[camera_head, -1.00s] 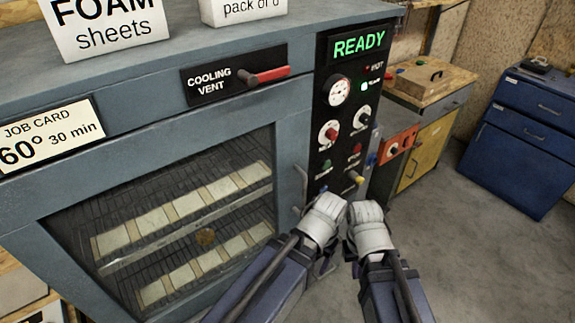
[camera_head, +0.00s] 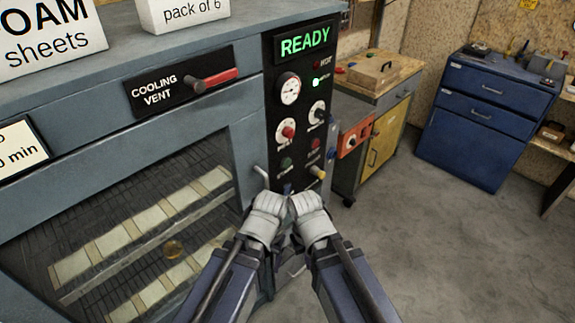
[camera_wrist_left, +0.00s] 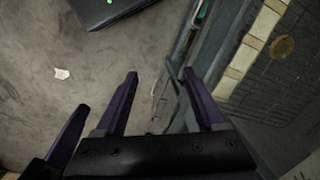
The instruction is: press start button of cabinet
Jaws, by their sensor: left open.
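The grey-blue cabinet (camera_head: 60,190) has a black control panel (camera_head: 272,125) at its right side. The panel carries a lit green READY display (camera_head: 305,40), a gauge, dials, a green button (camera_head: 286,163), a red button (camera_head: 315,144) and a yellow knob (camera_head: 318,172). The button labels are too small to read surely. My left wrist is just below the panel in the head view; its fingers are hidden there. In the left wrist view my left gripper (camera_wrist_left: 160,74) is open and empty, beside the cabinet's front. My right wrist is close beside it; its jaw state cannot be told.
The cabinet window shows racks of pale sheets. A red-handled cooling vent lever (camera_head: 214,79) sits above it. A yellow-doored bench (camera_head: 380,140) and blue drawer cabinet (camera_head: 472,140) stand at right. Grey floor (camera_head: 420,255) between is clear.

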